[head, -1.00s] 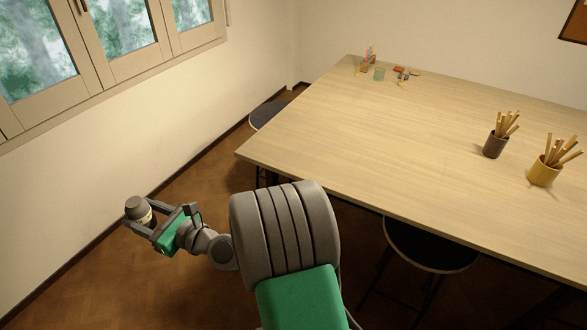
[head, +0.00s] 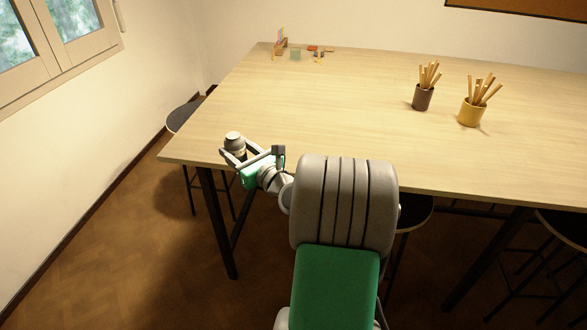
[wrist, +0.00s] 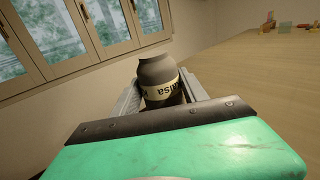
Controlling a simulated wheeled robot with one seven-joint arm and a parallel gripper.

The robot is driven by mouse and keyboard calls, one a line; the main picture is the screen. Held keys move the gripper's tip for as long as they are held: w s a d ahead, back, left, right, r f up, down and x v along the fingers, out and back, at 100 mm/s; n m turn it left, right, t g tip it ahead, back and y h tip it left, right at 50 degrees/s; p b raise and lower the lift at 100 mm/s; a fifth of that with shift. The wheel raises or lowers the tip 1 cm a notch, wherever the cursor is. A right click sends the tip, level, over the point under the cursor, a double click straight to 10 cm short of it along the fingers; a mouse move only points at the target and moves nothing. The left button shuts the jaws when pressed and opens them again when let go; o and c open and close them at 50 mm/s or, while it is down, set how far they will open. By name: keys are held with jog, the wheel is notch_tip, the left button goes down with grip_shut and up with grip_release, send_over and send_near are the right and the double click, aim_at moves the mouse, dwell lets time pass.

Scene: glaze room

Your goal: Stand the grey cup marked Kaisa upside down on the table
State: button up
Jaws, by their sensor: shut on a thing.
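The grey cup (wrist: 159,74) is held between the fingers of my gripper (wrist: 165,100) in the wrist view. A pale band on it carries dark lettering that reads in part like "aisa". The lettering looks inverted. In the head view the cup (head: 234,139) is at the end of my gripper (head: 240,157), by the near left corner of the wooden table (head: 330,110). I cannot tell how far it is above or beside the tabletop. The lower part of the cup is hidden by my gripper in the wrist view.
A dark pot (head: 423,98) and a yellow pot (head: 471,114) of sticks stand on the table's right half. Small items, among them a greenish glass (head: 295,54), lie at the far left. The tabletop between is bare. Stools (head: 183,115) stand around the table.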

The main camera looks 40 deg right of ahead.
jog(key=s+d+f+m+h+b, duration=0.1)
jog(key=d+b, duration=0.1)
jog(key=d, duration=0.3)
jog(key=s+d+f+m+h+b, duration=0.1)
jog(key=d+f+h+b, duration=0.1)
jog(key=d, duration=0.3)
jog(key=s+d+f+h+b, duration=0.1)
jog(key=d+f+b, duration=0.1)
jog(key=d, duration=0.4)
jog(key=shift+s+m+g+b, duration=0.3)
jog(key=shift+s+m+b, duration=0.05)
jog(key=shift+s+m, duration=0.05)
jog(key=shift+a+f+b, duration=0.1)
jog(key=shift+f+b, duration=0.7)
jog(key=shift+b, duration=0.2)
jog(key=shift+f, duration=0.3)
jog(key=o, duration=1.4)
jog(key=shift+c, duration=0.2)
